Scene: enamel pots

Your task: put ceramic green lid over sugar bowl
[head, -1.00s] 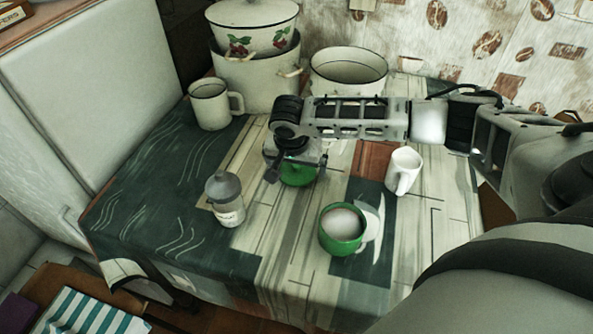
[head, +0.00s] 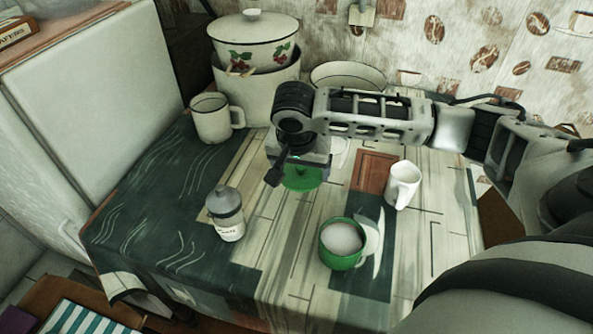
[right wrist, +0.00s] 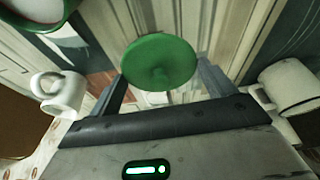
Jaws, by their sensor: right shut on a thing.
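The green ceramic lid (head: 302,180) is held under my right gripper (head: 298,170), above the table. In the right wrist view the round lid (right wrist: 158,58) sits between the two fingers of the gripper (right wrist: 163,85), which is shut on its knob. The green sugar bowl (head: 342,258) stands open on the table, to the right of and nearer than the lid, with pale contents inside. Part of the bowl (right wrist: 62,27) shows at the top left of the right wrist view. My left gripper is not in view.
A white mug (head: 403,185) stands right of the lid. A grey-capped jar (head: 226,215) stands left of the bowl. A larger mug (head: 212,120) and enamel pots (head: 255,85) stand at the back. The tabletop between jar and bowl is clear.

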